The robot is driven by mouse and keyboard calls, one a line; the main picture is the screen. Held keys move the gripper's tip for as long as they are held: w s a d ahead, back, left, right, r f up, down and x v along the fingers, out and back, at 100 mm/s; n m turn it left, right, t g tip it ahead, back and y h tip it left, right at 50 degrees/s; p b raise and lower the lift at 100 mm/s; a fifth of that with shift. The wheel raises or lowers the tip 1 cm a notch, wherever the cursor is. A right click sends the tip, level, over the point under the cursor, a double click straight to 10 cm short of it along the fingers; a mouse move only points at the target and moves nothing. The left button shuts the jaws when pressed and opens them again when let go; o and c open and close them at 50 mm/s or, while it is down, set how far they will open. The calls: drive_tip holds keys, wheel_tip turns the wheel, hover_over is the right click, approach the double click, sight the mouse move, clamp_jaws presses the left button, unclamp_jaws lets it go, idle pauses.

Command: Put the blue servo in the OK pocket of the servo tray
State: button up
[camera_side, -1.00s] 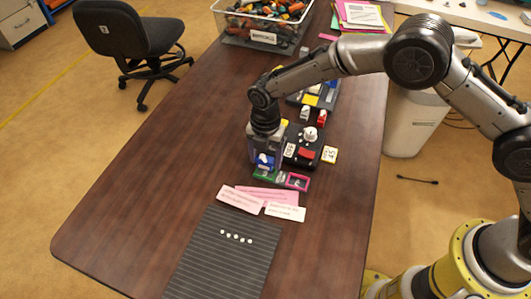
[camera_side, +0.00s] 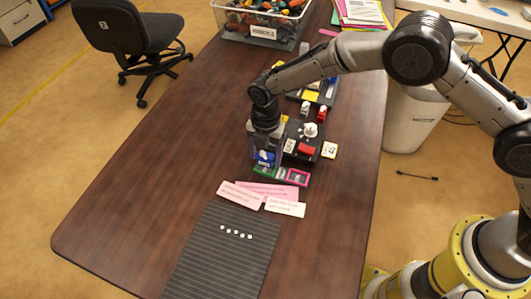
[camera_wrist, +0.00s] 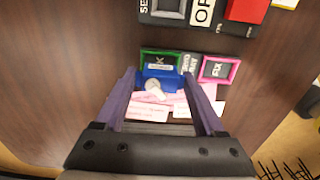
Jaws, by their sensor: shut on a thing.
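My gripper (camera_wrist: 160,77) is shut on the blue servo (camera_wrist: 158,83), with one finger on each side of it. The blue servo also shows low between the fingers in the side view (camera_side: 264,157). The servo tray has a green-rimmed pocket (camera_wrist: 150,53) on the left and a pink-rimmed pocket (camera_wrist: 235,70), marked FIX, on the right. In the wrist view the servo covers the near part of the green pocket, whose label I cannot read clearly. In the side view the servo is at or just above the green pocket; I cannot tell if they touch.
A dark board with a red block (camera_side: 306,149) and a white part (camera_side: 310,130) stands just behind the tray. Pink and white paper slips (camera_side: 285,208) lie in front, then a striped dark mat (camera_side: 215,265). The table's left side is clear.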

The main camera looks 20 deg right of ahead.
drive_tip(key=shift+f, duration=1.2)
idle(1.7)
drive_tip(key=o, duration=1.3)
drive_tip(key=shift+o, duration=0.2)
drive_tip(key=shift+r, duration=4)
